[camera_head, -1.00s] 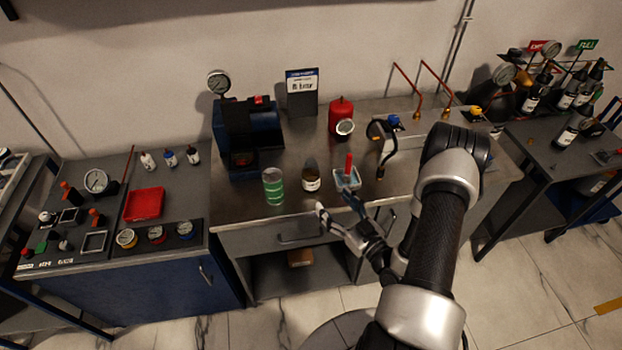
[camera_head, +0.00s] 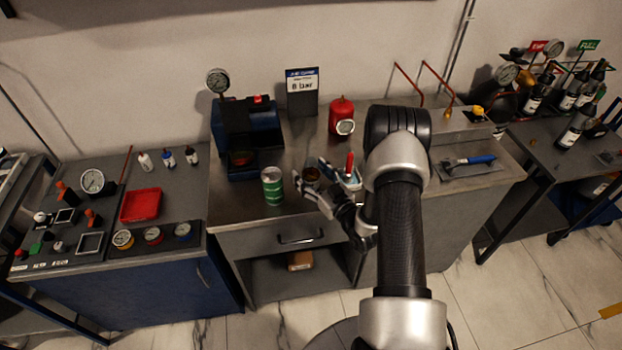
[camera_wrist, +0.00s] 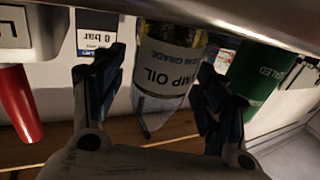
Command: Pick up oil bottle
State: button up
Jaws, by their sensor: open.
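The oil bottle (camera_head: 311,173) stands on the front of the middle bench, brownish with a white label. In the head view it is partly hidden by my gripper (camera_head: 309,181). In the wrist view the bottle (camera_wrist: 168,62) appears inverted, its label reading "OIL", between my two dark fingers. My gripper is open, with one finger on each side of the bottle. I cannot tell whether either finger touches it.
A green can (camera_head: 272,186) stands close left of the bottle. A small tray with a red-handled tool (camera_head: 349,164) is close on the right. A sign (camera_head: 302,92) and a red canister (camera_head: 341,116) stand behind. The bench's front edge is near.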

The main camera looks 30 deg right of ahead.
jog(key=shift+c, duration=0.6)
jog(key=c, duration=1.1)
jog(key=shift+c, duration=0.2)
jog(key=shift+r, duration=0.2)
